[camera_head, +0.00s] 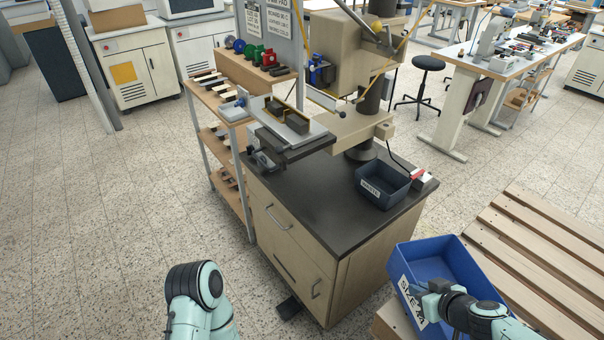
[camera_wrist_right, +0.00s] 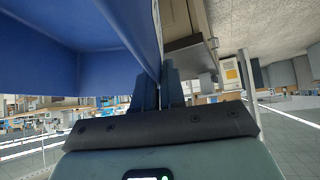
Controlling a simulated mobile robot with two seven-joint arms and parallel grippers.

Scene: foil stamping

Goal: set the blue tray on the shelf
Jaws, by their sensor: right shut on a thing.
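The blue tray (camera_head: 452,262) is at the lower right of the head view, with a white label on its left side that is partly covered by my gripper. My right gripper (camera_head: 432,291) is shut on the tray's near left wall. In the right wrist view, the blue wall (camera_wrist_right: 110,65) runs to the gripper's fingers (camera_wrist_right: 166,88). The wooden shelf unit (camera_head: 213,137) stands left of the dark-topped cabinet, with several small items on its boards. My left arm shows at the bottom, but its gripper is out of view.
The cabinet top (camera_head: 315,190) carries a press (camera_head: 350,60) and a dark blue bin (camera_head: 383,184). A slatted wooden pallet (camera_head: 540,250) is right of the tray. A wooden surface (camera_head: 392,322) shows under the tray's left corner; contact is unclear. Floor left of the shelf is clear.

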